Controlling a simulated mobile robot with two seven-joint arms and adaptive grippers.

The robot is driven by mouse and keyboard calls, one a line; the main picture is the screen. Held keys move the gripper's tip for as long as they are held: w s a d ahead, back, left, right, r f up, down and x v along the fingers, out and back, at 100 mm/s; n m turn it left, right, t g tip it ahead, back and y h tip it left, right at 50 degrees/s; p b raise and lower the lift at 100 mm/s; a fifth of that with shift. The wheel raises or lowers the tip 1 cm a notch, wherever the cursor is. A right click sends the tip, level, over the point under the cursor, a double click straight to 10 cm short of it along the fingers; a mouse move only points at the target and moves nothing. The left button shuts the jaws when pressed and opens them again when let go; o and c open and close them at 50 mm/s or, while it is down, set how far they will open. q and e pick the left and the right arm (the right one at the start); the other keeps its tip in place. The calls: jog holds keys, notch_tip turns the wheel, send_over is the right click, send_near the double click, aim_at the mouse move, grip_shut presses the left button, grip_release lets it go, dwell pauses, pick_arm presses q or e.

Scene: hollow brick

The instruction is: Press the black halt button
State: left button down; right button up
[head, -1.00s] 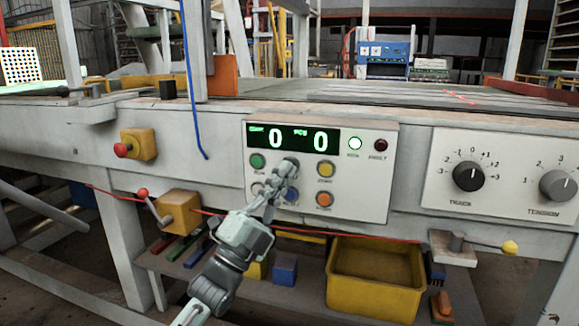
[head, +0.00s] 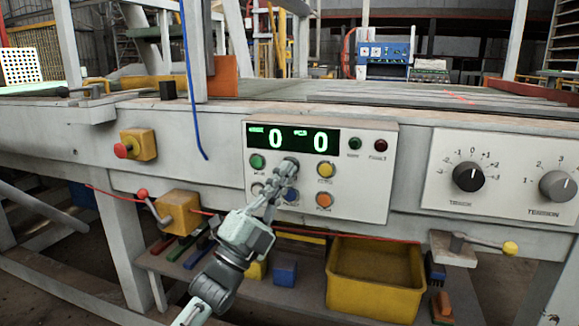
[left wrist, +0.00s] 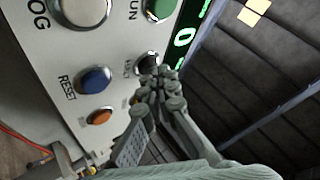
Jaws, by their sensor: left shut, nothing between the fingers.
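The black halt button (left wrist: 148,62) shows in the left wrist view, partly hidden behind my fingertips, between the green run button (left wrist: 160,8) and the blue reset button (left wrist: 95,80). My left gripper (left wrist: 162,78) is shut and empty, its fingertips at the button and seeming to touch it. In the head view the left gripper (head: 286,170) reaches up from below to the white control panel (head: 350,205). Its tips cover most of the black button there. My right gripper is in neither view.
The panel also has a yellow button (head: 325,170), an orange button (head: 323,200) and a lit display (head: 293,139) reading 0 and 0. A dark green lamp (head: 355,143) sits beside a dark red lamp (head: 379,145). A yellow bin (head: 375,295) stands below.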

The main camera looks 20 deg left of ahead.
pick_arm(q)
jog(key=shift+s, duration=0.65)
jog(key=shift+s+a+p, duration=0.1)
jog(key=shift+s+p, duration=0.65)
jog(key=shift+s, duration=1.75)
